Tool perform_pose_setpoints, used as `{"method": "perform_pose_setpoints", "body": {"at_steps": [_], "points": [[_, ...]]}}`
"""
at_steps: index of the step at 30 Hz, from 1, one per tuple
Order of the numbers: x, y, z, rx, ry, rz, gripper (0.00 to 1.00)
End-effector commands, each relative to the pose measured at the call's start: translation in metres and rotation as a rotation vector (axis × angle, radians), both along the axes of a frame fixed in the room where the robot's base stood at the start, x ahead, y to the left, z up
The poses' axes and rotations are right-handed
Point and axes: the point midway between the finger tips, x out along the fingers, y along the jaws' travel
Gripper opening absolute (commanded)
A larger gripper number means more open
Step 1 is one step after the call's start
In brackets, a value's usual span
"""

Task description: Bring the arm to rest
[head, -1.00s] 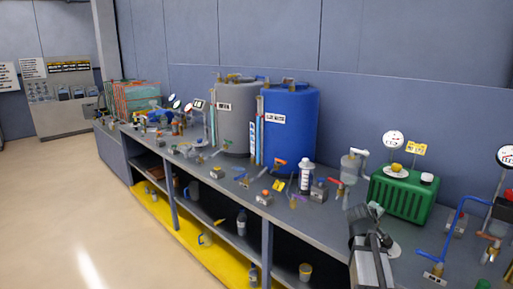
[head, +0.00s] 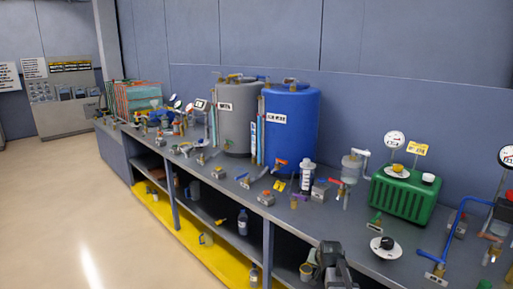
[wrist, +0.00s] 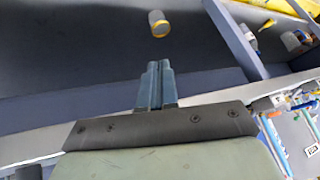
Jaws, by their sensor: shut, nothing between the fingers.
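My gripper (head: 328,250) is at the bottom of the head view, in front of the bench's front edge and low beside the lower shelf. In the wrist view my gripper (wrist: 156,68) has its two fingers together with nothing between them. The fingers point toward the dark lower shelf, and a small yellow-topped cup (wrist: 159,23) lies beyond their tips, apart from them.
The bench top (head: 345,222) carries a green ribbed box (head: 403,194), a blue tank (head: 291,125), a grey tank (head: 236,120) and several valves. A round white plate with a black knob (head: 386,247) is near my arm. The floor (head: 60,210) at left is clear.

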Motion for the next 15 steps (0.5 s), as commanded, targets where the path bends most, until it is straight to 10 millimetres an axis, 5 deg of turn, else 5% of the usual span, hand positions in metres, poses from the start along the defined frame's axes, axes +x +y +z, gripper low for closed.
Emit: {"method": "perform_pose_setpoints", "body": {"at_steps": [15], "points": [[-0.129,0.027,-0.171,-0.018,0.369,0.109,0.00]]}}
